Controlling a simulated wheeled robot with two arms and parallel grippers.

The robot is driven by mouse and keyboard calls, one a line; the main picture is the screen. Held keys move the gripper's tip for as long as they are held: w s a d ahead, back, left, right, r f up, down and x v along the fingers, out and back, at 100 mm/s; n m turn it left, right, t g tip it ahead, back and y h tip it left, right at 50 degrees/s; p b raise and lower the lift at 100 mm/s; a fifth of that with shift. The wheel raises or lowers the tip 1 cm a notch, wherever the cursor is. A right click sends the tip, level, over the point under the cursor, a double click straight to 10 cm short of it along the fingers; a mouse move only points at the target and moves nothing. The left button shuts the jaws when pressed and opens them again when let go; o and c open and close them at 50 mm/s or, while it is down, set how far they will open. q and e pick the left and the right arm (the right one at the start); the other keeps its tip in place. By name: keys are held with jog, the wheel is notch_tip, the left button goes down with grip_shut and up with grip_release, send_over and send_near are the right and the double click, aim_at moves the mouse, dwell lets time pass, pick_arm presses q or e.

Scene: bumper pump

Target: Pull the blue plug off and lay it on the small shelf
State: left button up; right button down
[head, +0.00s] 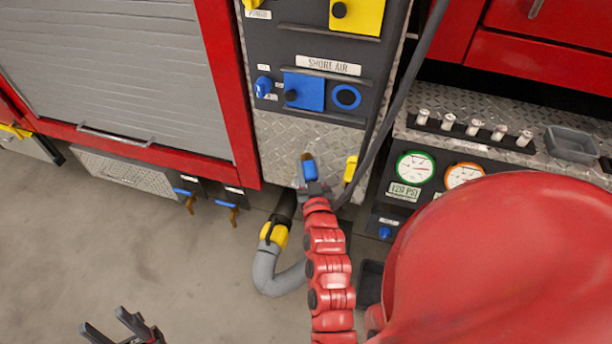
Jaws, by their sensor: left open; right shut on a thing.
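The blue plug (310,170), with a brass-coloured end, is held upright in my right gripper (313,184), which is shut on it. It is in front of the diamond-plate panel below the shore air label. The blue-ringed round socket (347,96) above shows a dark centre with nothing in it. A narrow dark ledge (318,119) runs under the shore air panel, bare as far as I see; I cannot tell whether it is the small shelf. My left gripper (106,322) is open and empty at the bottom left, over the floor.
A blue square cover (303,91) and a blue knob (263,86) sit left of the socket. A dark cable hangs down to the right of the panel. A grey tray (572,144) and several small capped pieces stand on the right counter. A grey hose (275,272) hangs below.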

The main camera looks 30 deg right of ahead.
jog(key=w+d+b, duration=0.1)
jog(key=w+d+f+b, duration=0.1)
jog(key=d+b, duration=0.1)
jog(key=w+d+f+b, duration=0.1)
jog(key=w+d, duration=0.1)
jog(key=shift+f, duration=0.15)
jog(key=shift+f+b, duration=0.5)
jog(key=shift+f, duration=0.05)
jog(key=shift+f+b, duration=0.5)
jog(key=shift+f, duration=0.45)
jog(key=shift+c, duration=1.9)
grip_release()
